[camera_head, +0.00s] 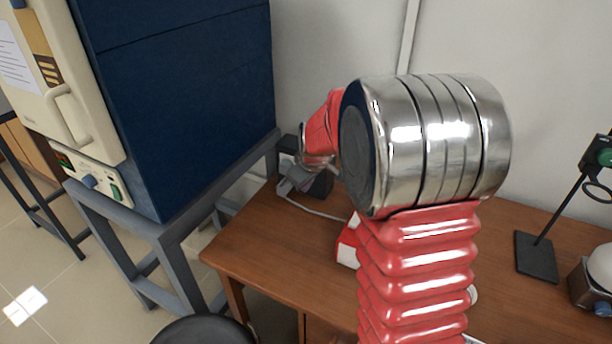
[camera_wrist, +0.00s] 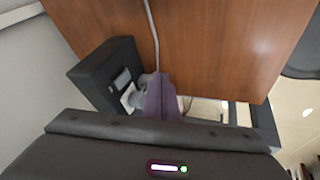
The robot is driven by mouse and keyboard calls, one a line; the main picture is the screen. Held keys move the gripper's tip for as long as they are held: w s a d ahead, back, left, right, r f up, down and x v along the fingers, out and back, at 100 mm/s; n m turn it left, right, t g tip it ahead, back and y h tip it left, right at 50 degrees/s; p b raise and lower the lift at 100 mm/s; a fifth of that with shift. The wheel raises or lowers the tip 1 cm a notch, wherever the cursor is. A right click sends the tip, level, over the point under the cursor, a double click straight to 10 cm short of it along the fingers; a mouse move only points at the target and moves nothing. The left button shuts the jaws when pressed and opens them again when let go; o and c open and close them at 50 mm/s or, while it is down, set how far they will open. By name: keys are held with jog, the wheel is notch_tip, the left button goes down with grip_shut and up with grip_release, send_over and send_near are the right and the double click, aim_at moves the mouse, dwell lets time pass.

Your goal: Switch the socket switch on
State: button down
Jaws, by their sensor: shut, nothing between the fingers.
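The socket is a dark box (camera_wrist: 92,72) at the left of the wrist view, standing on the brown table top. A small grey rectangle that looks like its switch (camera_wrist: 122,80) shows on its face. A pale plug (camera_wrist: 130,97) sits just below that, with a grey cable running near it. In the head view the socket (camera_head: 321,184) is partly hidden behind my arm. My gripper (camera_wrist: 159,80) is shut and empty, its purplish fingers beside the plug and to the right of the switch. I cannot tell whether they touch anything or which way the switch is set.
A large blue furnace (camera_head: 185,90) on a grey metal stand is left of the wooden table (camera_head: 255,250). A red and white object (camera_head: 348,243) lies close to my arm. A stand with a dark base (camera_head: 537,257) is at the right. A wall is behind.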

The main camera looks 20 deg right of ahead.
jog(key=w+r+n, duration=0.1)
jog(key=w+r+n+t, duration=0.1)
jog(key=w, duration=0.1)
jog(key=shift+d+r, duration=0.25)
jog(key=shift+d, duration=0.1)
jog(key=w+d+f, duration=0.4)
jog(key=w+f, duration=0.4)
jog(key=shift+d+f, duration=0.2)
jog(key=shift+f, duration=0.15)
dwell(0.4)
jog(key=shift+s, duration=0.1)
